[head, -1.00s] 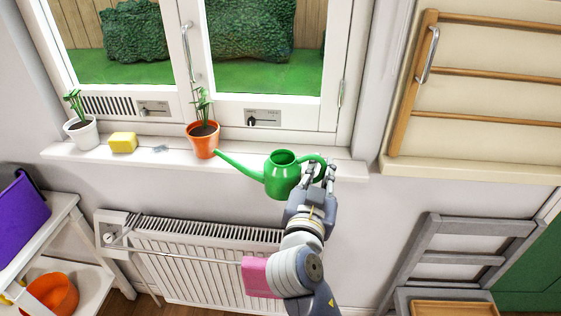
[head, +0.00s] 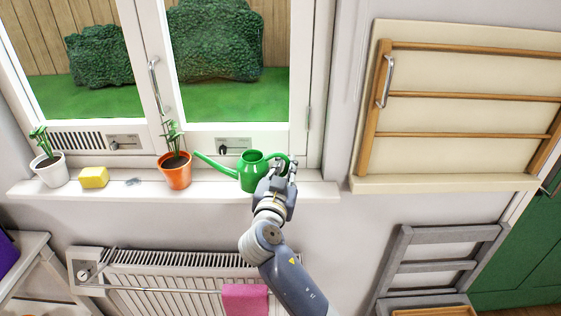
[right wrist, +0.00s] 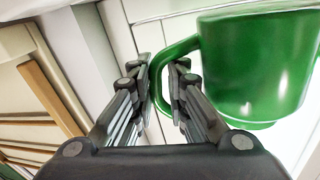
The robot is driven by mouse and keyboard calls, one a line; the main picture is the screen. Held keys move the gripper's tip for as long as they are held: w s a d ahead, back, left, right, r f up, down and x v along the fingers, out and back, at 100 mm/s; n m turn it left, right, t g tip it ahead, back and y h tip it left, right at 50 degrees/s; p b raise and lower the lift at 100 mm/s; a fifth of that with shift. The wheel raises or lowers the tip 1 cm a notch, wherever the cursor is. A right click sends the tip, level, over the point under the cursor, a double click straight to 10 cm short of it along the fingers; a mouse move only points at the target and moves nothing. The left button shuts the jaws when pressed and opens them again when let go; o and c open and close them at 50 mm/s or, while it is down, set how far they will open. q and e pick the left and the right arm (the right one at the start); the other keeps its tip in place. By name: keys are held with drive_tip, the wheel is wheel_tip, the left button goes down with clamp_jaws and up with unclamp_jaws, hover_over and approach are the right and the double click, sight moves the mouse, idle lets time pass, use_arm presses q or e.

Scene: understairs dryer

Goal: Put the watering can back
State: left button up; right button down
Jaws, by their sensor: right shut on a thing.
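The green watering can (head: 252,172) is upright over the right part of the white windowsill (head: 318,190). Its spout points left toward the orange plant pot (head: 176,172). My right gripper (head: 284,170) is shut on the can's handle. In the right wrist view the green handle (right wrist: 166,72) passes between the two fingers of the gripper (right wrist: 166,80), with the can body (right wrist: 255,65) to the right. I cannot tell whether the can's base touches the sill. My left gripper is not in view.
A yellow sponge (head: 93,177) and a white plant pot (head: 50,170) stand further left on the sill. A radiator (head: 160,280) with a pink cloth (head: 245,298) is below. A wooden drying rack (head: 465,110) hangs on the right wall. The sill's right end is clear.

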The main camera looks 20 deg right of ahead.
drive_tip(key=w, duration=0.3)
drive_tip(key=shift+w+d+p, duration=0.3)
drive_tip(key=shift+w+p, duration=0.05)
drive_tip(key=shift+w+d, duration=0.1)
drive_tip(key=shift+w, duration=0.3)
drive_tip(key=shift+w+d+p, duration=0.1)
drive_tip(key=shift+w+p, duration=0.25)
drive_tip(key=shift+w, duration=0.2)
wheel_tip(320, 180, down, 3)
drive_tip(key=shift+f, duration=0.1)
drive_tip(key=shift+s+f, duration=0.1)
drive_tip(key=shift+f, duration=0.05)
